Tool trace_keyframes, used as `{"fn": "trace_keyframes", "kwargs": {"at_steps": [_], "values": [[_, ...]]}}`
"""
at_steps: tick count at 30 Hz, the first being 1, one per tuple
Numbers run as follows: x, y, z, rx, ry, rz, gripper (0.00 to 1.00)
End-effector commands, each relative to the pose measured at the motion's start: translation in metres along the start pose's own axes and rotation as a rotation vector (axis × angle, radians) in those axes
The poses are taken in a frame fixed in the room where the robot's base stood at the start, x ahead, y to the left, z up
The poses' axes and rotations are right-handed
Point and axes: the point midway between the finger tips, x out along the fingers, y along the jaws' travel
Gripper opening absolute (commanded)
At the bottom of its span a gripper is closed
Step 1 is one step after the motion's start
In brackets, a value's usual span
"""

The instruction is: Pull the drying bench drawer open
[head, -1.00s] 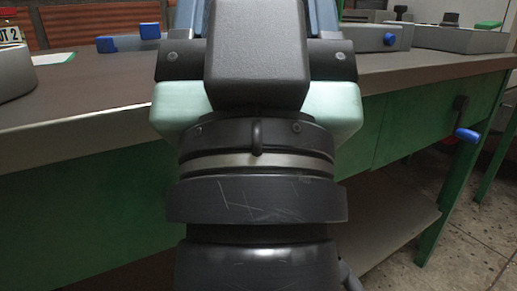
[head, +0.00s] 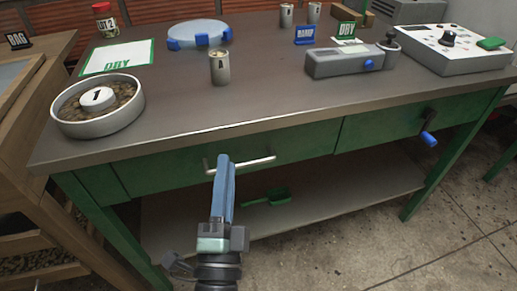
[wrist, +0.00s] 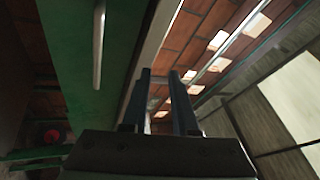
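The green drawer (head: 185,170) sits under the top of the drying bench (head: 225,113) and looks shut. Its horizontal silver bar handle (head: 252,162) is partly covered by my fingers in the head view. My gripper (head: 223,158) is in front of the drawer with its fingers pointing up across the left part of the handle. In the wrist view my gripper (wrist: 160,74) is open, with an empty gap between two parallel fingers. There the handle (wrist: 98,45) lies to the left of both fingers, apart from them and not between them.
A tray of beans (head: 98,105), a canister (head: 220,68) and a grey device (head: 350,62) stand on the bench. A blue-handled crank (head: 428,138) sticks out at the right. A lower shelf (head: 330,190) holds a green scoop (head: 268,197). Floor at front right is clear.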

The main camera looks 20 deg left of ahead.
Motion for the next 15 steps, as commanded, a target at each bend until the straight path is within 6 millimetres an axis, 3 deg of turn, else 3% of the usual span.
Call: {"fn": "trace_keyframes", "kwargs": {"at_steps": [3,7,11,15], "values": [[-0.042,0.040,0.010,0.158,0.021,0.113,0.27],[-0.067,0.062,0.011,0.242,0.052,0.172,0.27],[-0.068,0.068,0.010,0.262,0.063,0.182,0.27],[-0.051,0.070,0.009,0.260,0.064,0.179,0.27]]}}
